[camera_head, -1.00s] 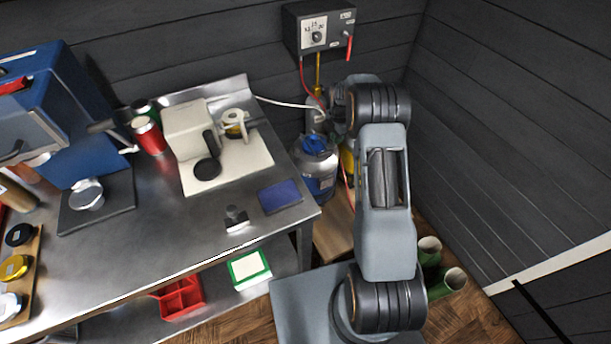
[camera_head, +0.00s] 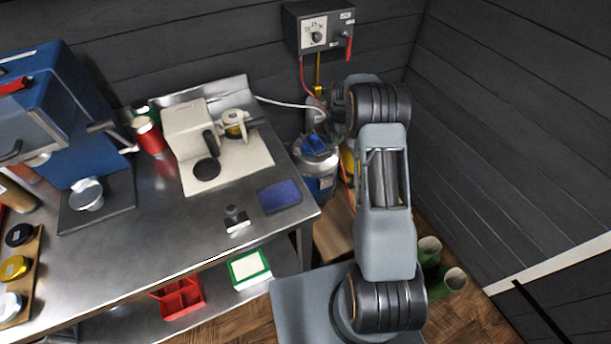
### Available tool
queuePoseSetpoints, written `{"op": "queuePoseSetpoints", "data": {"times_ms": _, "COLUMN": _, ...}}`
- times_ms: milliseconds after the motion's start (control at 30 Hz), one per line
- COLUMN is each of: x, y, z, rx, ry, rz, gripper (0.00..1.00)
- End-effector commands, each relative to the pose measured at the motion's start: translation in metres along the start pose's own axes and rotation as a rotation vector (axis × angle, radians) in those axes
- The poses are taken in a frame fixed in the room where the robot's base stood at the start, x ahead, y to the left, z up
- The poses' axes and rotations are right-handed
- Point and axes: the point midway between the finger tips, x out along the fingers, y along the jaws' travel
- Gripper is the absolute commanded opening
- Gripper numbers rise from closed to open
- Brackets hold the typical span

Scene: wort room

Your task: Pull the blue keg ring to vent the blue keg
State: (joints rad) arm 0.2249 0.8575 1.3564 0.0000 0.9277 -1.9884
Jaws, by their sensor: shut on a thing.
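The blue keg (camera_head: 318,184) stands on the floor between the steel bench and my arm, silver-grey with a blue band. Its blue top part (camera_head: 316,146), where the ring sits, looks tilted and partly raised. My gripper (camera_head: 320,118) is just above the keg's top, at the end of my arm, which reaches over from the right. It is shut on what appears to be the blue keg ring. The fingertips and the ring between them are small and partly hidden, so the exact grip is hard to see.
A yellow keg (camera_head: 347,160) is mostly hidden behind my arm. A wall box (camera_head: 318,30) with a dial, red handle and hoses hangs above. The steel bench (camera_head: 150,225) borders the keg on the left. Green tubes (camera_head: 430,248) stand at right.

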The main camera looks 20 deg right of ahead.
Motion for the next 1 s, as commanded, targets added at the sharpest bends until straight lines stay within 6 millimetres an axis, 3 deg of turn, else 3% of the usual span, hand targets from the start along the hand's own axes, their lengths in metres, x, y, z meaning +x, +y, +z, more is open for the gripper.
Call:
{"op": "queuePoseSetpoints", "data": {"times_ms": 567, "x": -0.001, "y": 0.000, "z": 0.000, "rx": 0.000, "ry": -0.001, "rz": 0.001, "gripper": 0.00}}
{"op": "queuePoseSetpoints", "data": {"times_ms": 1000, "x": 0.011, "y": 0.000, "z": 0.000, "rx": 0.000, "ry": -0.001, "rz": 0.001, "gripper": 0.00}}
